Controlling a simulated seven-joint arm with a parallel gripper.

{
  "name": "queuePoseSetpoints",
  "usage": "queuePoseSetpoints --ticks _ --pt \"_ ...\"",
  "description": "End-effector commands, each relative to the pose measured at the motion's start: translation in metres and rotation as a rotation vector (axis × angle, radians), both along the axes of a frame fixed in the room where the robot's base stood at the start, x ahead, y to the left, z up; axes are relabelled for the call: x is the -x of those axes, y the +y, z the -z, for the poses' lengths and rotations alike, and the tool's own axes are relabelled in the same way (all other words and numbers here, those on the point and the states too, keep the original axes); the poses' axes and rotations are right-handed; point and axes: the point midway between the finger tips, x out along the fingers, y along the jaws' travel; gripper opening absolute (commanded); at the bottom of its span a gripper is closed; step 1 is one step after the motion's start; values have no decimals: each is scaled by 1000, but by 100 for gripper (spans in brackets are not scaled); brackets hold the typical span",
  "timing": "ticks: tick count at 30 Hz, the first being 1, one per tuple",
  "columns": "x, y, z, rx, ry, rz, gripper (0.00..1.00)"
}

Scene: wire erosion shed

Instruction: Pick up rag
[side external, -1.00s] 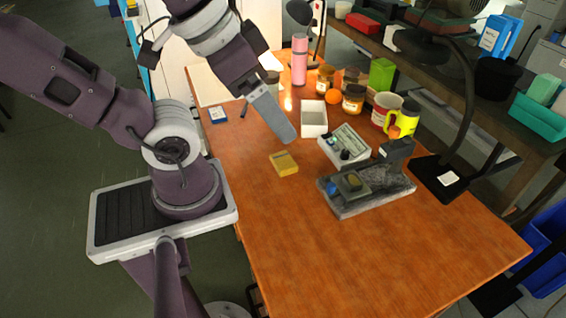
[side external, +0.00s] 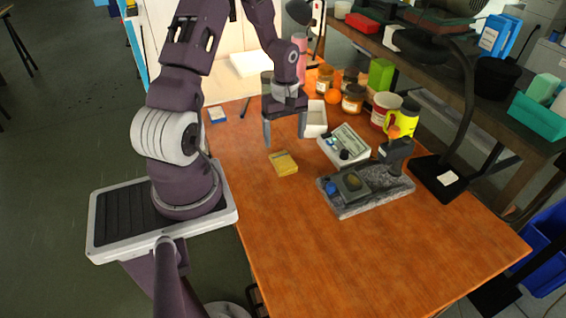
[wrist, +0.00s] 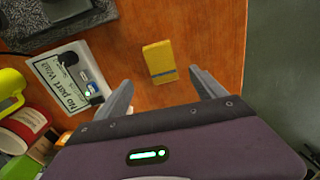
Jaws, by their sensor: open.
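The rag looks to be the small folded yellow piece (side external: 284,162) lying flat on the wooden table. In the wrist view the rag (wrist: 160,60) shows a blue stripe across it and lies just beyond my fingertips, between their lines. My gripper (side external: 285,132) is open and empty, fingers pointing down, above the table and slightly behind the rag in the side view. In the wrist view both fingers of my gripper (wrist: 162,80) show spread apart with nothing between them. Nothing hides the rag.
Right of the rag stand a grey stone-like block with a fixture (side external: 375,198) and a light panel with knobs (side external: 344,145). Jars and a yellow mug (side external: 402,120) stand farther back. The table's front is clear.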

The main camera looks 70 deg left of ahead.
Motion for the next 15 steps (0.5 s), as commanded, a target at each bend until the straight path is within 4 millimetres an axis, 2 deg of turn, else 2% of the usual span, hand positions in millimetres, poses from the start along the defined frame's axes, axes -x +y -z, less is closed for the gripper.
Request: queuePoseSetpoints --ticks 1,3,15 --pt "3 2 11 16 4 -34 80" --pt "5 4 22 25 5 -62 80" --pt "2 6 85 27 7 -62 80"
